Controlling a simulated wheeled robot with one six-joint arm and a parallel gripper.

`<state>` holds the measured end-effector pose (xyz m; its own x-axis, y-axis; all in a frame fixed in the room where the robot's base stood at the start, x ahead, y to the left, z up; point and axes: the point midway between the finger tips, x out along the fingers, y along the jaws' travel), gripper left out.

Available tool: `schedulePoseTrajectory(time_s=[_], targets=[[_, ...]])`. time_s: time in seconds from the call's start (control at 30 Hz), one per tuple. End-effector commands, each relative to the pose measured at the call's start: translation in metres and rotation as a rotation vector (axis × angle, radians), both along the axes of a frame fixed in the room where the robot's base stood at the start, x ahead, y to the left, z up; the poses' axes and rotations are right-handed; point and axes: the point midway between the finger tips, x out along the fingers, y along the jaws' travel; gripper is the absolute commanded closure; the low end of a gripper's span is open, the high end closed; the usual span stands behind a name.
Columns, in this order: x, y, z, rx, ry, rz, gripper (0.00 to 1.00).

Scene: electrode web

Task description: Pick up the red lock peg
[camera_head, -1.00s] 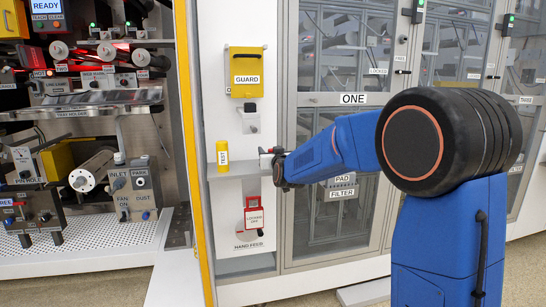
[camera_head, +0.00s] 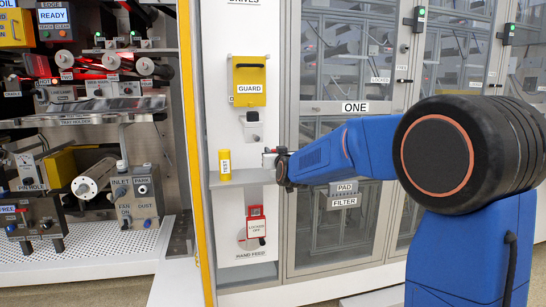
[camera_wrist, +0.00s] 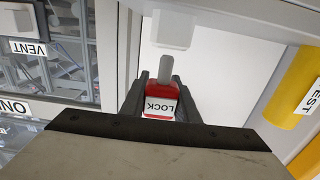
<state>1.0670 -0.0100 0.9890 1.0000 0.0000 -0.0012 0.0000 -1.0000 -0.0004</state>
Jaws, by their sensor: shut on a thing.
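The red lock peg (camera_wrist: 160,97) shows in the wrist view, with a white LOCK label and a grey shaft pointing up the picture. My gripper (camera_wrist: 160,92) is shut on its red body, one dark finger on each side. The shaft end lies near a white block (camera_wrist: 172,28); I cannot tell whether they touch. In the head view my gripper (camera_head: 270,160) is just above the right part of a small grey shelf (camera_head: 240,177), and the peg is too small to make out.
A yellow TEST cylinder (camera_head: 225,166) stands on the shelf left of my gripper. A yellow GUARD box (camera_head: 249,80) is above. A red LOCKED OFF tag (camera_head: 256,228) hangs below, by HAND FEED. Glass-fronted cabinets (camera_head: 345,65) stand at right.

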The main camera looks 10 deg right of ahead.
Motion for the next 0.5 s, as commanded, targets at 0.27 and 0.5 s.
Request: schedulePoseTrajectory(time_s=[0.27, 0.5], targets=[[-0.047, 0.000, 0.002, -0.001, -0.002, 0.001, 0.96], [-0.103, 0.000, 0.002, 0.000, -0.003, 0.001, 0.96]])
